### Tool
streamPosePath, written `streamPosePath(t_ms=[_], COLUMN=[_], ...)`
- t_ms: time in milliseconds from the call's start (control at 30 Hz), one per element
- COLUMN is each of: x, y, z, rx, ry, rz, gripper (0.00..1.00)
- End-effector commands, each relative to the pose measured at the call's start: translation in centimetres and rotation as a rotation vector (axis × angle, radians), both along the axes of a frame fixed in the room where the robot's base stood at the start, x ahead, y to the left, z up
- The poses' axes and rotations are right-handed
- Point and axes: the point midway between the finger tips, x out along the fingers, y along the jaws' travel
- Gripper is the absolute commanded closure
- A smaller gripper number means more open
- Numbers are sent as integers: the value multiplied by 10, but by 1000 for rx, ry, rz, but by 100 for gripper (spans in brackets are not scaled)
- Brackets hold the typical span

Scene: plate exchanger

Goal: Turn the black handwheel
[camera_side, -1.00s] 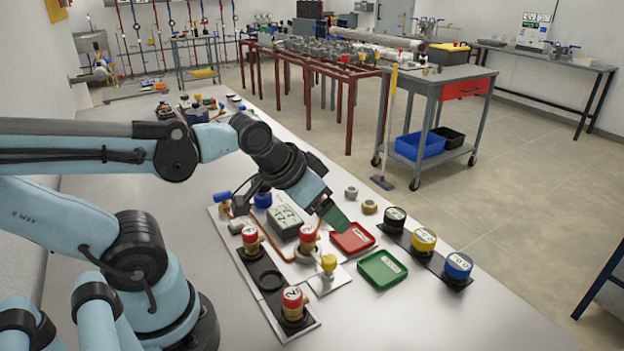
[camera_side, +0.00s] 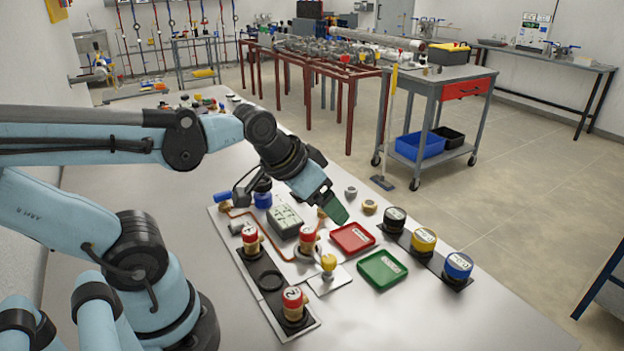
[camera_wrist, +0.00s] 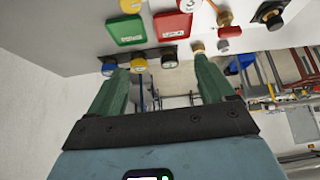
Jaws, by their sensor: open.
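My gripper (camera_side: 336,210) has green fingers and hangs above the bench near the red tray. In the wrist view its fingers (camera_wrist: 160,70) are spread apart with nothing between them.
The red tray (camera_side: 353,238) and green tray (camera_side: 382,270) lie beside the gripper. Black, yellow (camera_side: 424,240) and blue (camera_side: 458,267) caps stand in a row on the right. Red-capped posts, a yellow knob (camera_side: 328,263) and a grey display (camera_side: 285,221) crowd the panel. The front-right bench is clear.

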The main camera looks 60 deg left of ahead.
Motion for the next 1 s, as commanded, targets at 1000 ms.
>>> streamPosePath(t_ms=[1000], x=[-5], y=[264], z=[31], rx=[-289], ry=[539], rz=[880], gripper=[18])
